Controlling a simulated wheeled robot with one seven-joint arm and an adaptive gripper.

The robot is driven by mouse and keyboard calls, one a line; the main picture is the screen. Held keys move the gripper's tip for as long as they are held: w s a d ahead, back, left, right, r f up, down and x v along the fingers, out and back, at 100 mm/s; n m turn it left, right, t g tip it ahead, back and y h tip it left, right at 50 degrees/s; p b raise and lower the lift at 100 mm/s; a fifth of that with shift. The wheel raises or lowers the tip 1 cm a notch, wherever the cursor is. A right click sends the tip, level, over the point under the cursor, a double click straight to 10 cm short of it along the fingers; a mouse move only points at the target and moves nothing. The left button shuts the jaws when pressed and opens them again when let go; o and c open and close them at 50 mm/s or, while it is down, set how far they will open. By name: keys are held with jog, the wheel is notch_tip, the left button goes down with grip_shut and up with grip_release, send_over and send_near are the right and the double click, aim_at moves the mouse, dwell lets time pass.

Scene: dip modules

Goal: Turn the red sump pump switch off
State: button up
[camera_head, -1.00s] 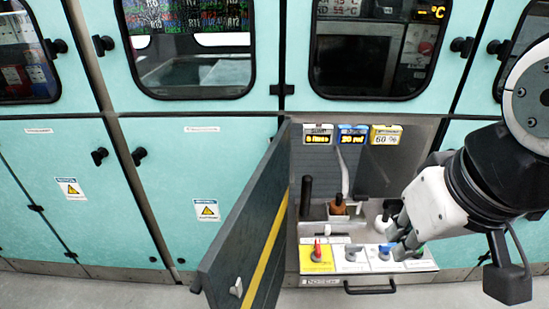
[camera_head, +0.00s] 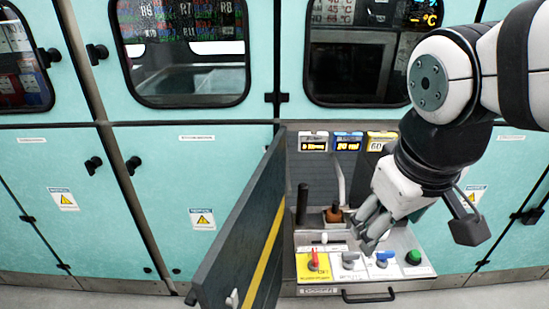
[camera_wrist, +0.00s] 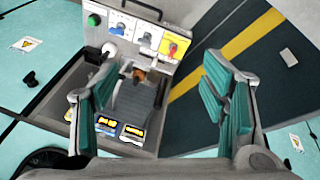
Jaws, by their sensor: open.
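The red switch (camera_head: 314,261) is a small red knob on a yellow plate at the left end of the control panel, in the head view. It also shows in the wrist view as a red knob (camera_wrist: 172,48) on its yellow plate, near the top middle. My gripper (camera_head: 368,236) is open and empty above the panel, to the right of the red switch and over the grey and blue knobs. In the wrist view my gripper's two teal-padded fingers (camera_wrist: 165,98) are spread wide, and the red switch shows beyond the gap between them.
A grey knob (camera_head: 350,260), a blue knob (camera_head: 382,258) and a green button (camera_head: 413,257) sit right of the red switch. The open dark door (camera_head: 243,235) with a yellow stripe stands close on its left. A black lever (camera_head: 302,204) and a brown-handled one (camera_head: 335,213) stand behind.

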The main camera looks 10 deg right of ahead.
jog(key=w+d+f+n+g+h, duration=0.1)
jog(key=w+f+n, duration=0.3)
jog(key=w, duration=0.3)
jog(key=n+g+y+b, duration=0.2)
jog(key=n, duration=0.8)
send_over(316, 254)
notch_tip(316, 254, down, 19)
notch_tip(316, 254, down, 14)
jog(key=shift+a+r+b, duration=0.1)
jog(key=shift+b, duration=1)
jog(key=c, duration=1.1)
